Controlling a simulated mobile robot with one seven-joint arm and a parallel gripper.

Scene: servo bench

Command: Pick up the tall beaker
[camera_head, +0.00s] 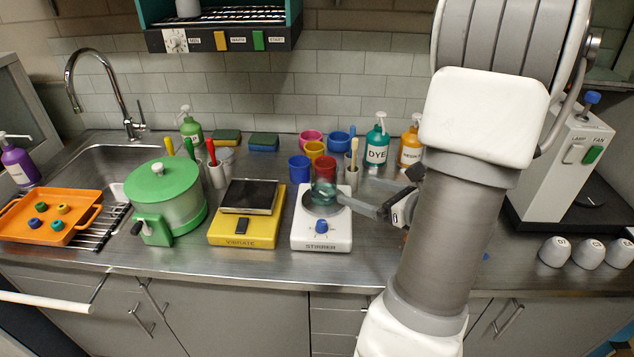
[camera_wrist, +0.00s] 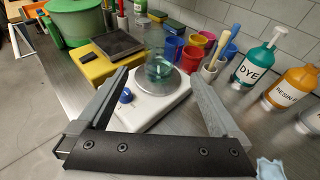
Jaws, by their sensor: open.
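The tall beaker (camera_head: 324,191) is clear glass with teal liquid in its lower part. It stands upright on the round plate of the white stirrer (camera_head: 321,232), and red shows through its upper part. In the wrist view the beaker (camera_wrist: 159,64) appears between and just beyond the fingertips. My gripper (camera_wrist: 158,78) is open and empty, its two grey fingers spread over the stirrer (camera_wrist: 150,108). In the head view my gripper (camera_head: 362,200) reaches in from the right, its fingers pointing left toward the beaker. Whether a finger touches the glass I cannot tell.
Left of the stirrer stands a yellow vibrating plate (camera_head: 244,228), then a green pot (camera_head: 165,200). Several coloured cups, a utensil holder (camera_head: 351,175) and the dye bottle (camera_head: 377,146) stand close behind.

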